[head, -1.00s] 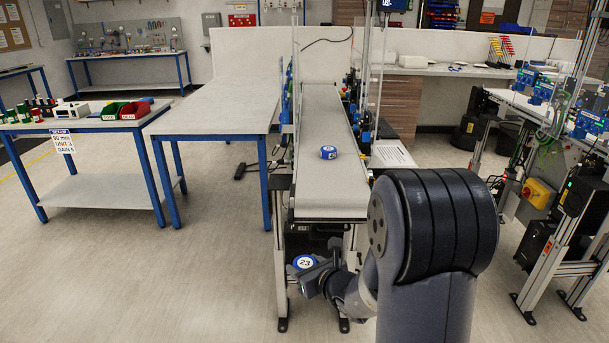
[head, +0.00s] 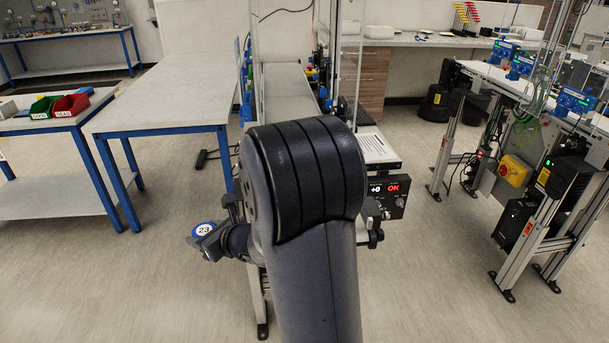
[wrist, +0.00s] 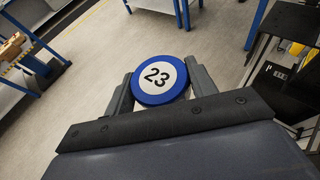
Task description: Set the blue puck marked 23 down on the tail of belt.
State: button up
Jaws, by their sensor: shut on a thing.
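The blue puck marked 23 (wrist: 158,77) has a white top face with the number in black. My gripper (wrist: 159,88) is shut on it, one finger on each side, in the wrist view. In the head view the puck (head: 203,230) and my gripper (head: 212,238) are at lower left, left of my arm, over open floor. The belt (head: 290,92) is a pale strip running away behind my arm. Its near end is hidden by my arm, so I cannot tell how close the puck is to it. No other puck shows on the visible part of the belt.
A grey table with blue legs (head: 165,95) stands left of the belt. A side table holds green (head: 42,108) and red bins (head: 70,104). Another conveyor stand (head: 470,130) is at right.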

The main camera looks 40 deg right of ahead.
jog(key=s+d+r, duration=0.3)
jog(key=d+r, duration=0.7)
jog(key=d, duration=0.3)
jog(key=s+d+r+h, duration=0.1)
jog(key=s+d+r, duration=0.3)
jog(key=s+d, duration=0.5)
jog(key=shift+s+d+r+m, duration=0.25)
jog(key=shift+s+d+m, duration=0.1)
jog(key=shift+s+m, duration=0.1)
